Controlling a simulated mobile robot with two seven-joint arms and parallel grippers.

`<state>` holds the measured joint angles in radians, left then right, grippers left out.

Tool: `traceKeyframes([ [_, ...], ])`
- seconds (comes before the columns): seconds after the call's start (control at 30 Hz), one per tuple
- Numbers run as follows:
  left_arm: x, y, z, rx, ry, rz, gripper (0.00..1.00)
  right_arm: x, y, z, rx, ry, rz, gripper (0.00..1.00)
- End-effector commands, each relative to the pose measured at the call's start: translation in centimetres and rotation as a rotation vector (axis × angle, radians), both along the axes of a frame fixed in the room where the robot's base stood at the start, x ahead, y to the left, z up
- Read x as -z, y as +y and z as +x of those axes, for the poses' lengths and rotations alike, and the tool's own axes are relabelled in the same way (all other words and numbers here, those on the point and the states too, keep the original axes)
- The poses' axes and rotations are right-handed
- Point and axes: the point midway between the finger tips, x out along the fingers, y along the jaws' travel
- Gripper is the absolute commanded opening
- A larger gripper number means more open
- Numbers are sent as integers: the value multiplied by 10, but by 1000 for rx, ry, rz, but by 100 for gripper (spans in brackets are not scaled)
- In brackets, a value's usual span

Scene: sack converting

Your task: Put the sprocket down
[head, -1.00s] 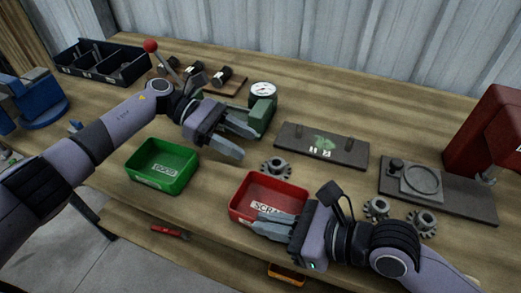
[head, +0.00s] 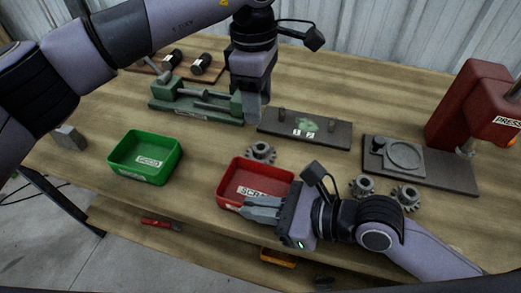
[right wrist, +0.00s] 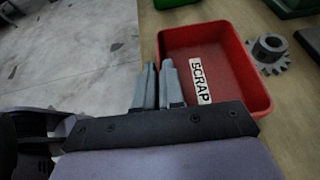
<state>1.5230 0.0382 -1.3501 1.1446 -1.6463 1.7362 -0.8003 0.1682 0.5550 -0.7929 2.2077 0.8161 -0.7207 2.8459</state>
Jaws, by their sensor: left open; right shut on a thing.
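One grey toothed sprocket (head: 262,152) lies flat on the table just behind the red scrap bin (head: 222,192); it also shows in the right wrist view (right wrist: 268,54). Two more sprockets, one (head: 362,187) and another (head: 405,196), lie on the table at the right. My left gripper (head: 254,112) is open and points down between the green fixture and the dark plate, with no sprocket visible in it. My right gripper (head: 262,207) is shut on the red bin's near wall, one finger on each side; it shows in the right wrist view (right wrist: 158,84).
A green bin (head: 116,161) stands at the left. A green fixture (head: 180,100), a dark plate (head: 335,133), a base plate (head: 450,180) and a red press (head: 465,105) stand on the table. Bare wood lies between the two bins.

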Motion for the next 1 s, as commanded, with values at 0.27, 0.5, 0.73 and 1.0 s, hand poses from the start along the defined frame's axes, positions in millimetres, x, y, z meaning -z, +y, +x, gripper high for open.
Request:
traceKeyframes([
  [0.27, 28, -2, 0, -17, -46, 44, 50, 0, 0, 0, 0, 0, 1, 0],
  [0.5, 59, -2, 0, -16, -47, 41, 50, -1, 0, 0, 0, 0, 1, 0],
  [0.73, 82, -4, -1, -15, -43, 40, 50, 0, 0, 0, 0, 0, 1, 0],
  [1.0, 114, -5, -2, -15, -45, 40, 50, 0, 0, 0, 0, 0, 1, 0],
])
